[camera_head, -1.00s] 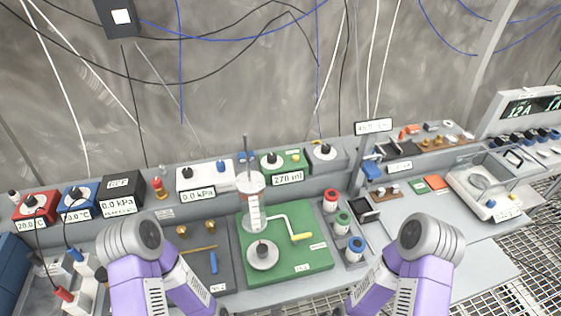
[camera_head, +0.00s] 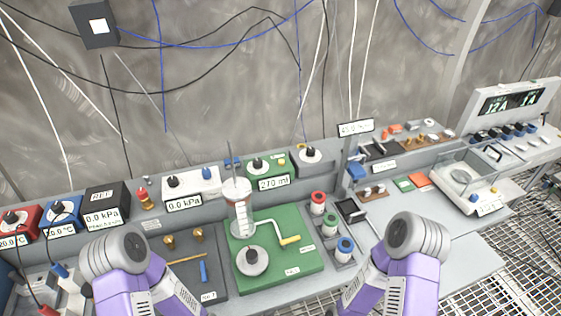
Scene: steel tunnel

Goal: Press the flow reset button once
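A green box (camera_head: 257,172) with a display reading 270 ml stands on the bench's back ledge, near the middle. It has a black knob on top and a small yellow button (camera_head: 282,161) at its right end. No label saying flow reset is readable. Purple and grey links of both my arms show at the bottom left and bottom right. Both grippers are out of the picture, below its lower edge.
In front of the green box, a green plate (camera_head: 300,268) carries a clear cylinder (camera_head: 239,215) with an upright rod and a yellow-handled crank (camera_head: 289,240). A white box (camera_head: 205,181) reading 0.0 kPa stands left, a knobbed grey box (camera_head: 307,164) right.

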